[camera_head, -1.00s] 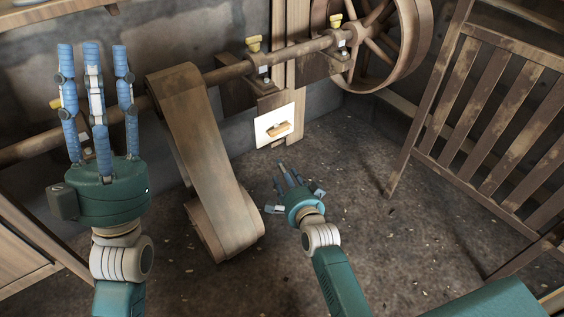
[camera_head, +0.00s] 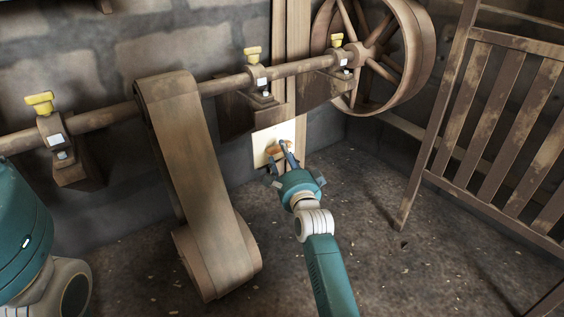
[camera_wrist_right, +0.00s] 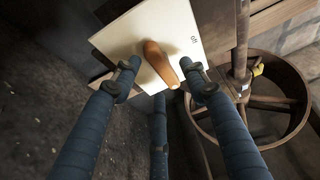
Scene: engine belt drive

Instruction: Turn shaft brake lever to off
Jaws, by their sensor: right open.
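The shaft brake lever is an orange-brown wooden handle (camera_wrist_right: 160,62) on a pale plate (camera_wrist_right: 140,28) in the right wrist view. The word "off" shows at the plate's right side, and the handle tilts down and slightly right. In the head view the plate (camera_head: 262,138) is on the post below the shaft, and the lever (camera_head: 275,151) is partly covered by my fingers. My right gripper (camera_wrist_right: 160,78) is open, with blue fingers on either side of the lever; whether they touch it is unclear. My left arm shows only at the left edge, its gripper out of view.
A long shaft (camera_head: 222,84) with yellow-topped bearings runs along the wall to a large wheel (camera_head: 405,50). A wide belt (camera_head: 190,165) hangs from it left of my right arm. A slatted wooden rail (camera_head: 495,120) stands at right. The floor between is clear.

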